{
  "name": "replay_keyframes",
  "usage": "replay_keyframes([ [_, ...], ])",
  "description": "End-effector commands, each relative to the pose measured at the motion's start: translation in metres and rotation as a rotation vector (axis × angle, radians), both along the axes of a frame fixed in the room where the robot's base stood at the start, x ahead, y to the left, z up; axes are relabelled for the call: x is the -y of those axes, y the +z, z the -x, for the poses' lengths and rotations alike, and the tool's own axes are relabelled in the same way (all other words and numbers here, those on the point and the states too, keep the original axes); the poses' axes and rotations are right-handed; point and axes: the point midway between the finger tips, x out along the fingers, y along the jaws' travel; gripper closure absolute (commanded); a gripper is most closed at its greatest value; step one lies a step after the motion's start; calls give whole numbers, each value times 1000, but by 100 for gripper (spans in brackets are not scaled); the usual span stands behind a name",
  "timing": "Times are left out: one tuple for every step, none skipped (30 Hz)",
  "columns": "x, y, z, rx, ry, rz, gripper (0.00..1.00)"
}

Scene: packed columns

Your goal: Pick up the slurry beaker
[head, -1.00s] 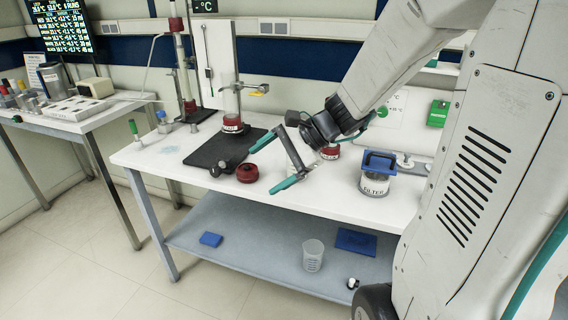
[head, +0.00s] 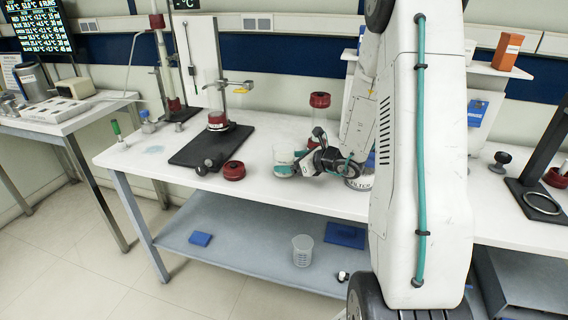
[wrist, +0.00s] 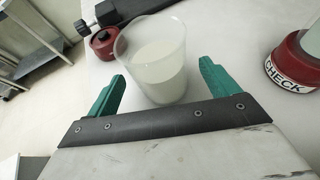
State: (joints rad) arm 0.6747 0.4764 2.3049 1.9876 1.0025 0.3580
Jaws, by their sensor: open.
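The slurry beaker (wrist: 160,72) is a clear beaker holding whitish liquid. It stands upright on the white bench (wrist: 222,28). In the wrist view it lies between and just ahead of the two green fingers of my gripper (wrist: 162,88), which is open with a finger on each side. I cannot tell whether either finger touches the glass. In the head view the beaker (head: 285,158) stands at the bench's middle, with my gripper (head: 291,168) low beside it and partly covering it.
A red-capped column marked CHECK (wrist: 300,62) stands close right of the gripper. An empty beaker (head: 303,250) stands on the lower shelf. The bench's front edge is near.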

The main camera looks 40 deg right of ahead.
Motion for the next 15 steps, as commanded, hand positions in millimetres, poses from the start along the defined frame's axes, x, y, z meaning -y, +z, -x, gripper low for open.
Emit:
replay_keyframes([
  [-4, -4, -8, 0, 3, -1, 13],
  [-5, -5, -11, 0, 3, 0, 13],
  [-7, -8, -16, 0, 3, -1, 13],
  [-7, -9, -19, 0, 2, -1, 13],
  [-8, -9, -21, 1, 2, 0, 13],
  [-9, -10, -24, 1, 2, 1, 13],
  [-9, -11, -25, 1, 2, 1, 13],
  [-9, -11, -26, 1, 2, 1, 13],
  [-9, -11, -26, 1, 2, 1, 13],
  [-9, -11, -26, 1, 2, 1, 13],
  [-9, -11, -26, 1, 2, 1, 13],
  [-9, -11, -26, 2, 1, 1, 13],
  [-9, -11, -26, 2, 1, 1, 13],
  [-9, -11, -26, 2, 1, 1, 13],
  [-9, -11, -26, 2, 1, 1, 24],
])
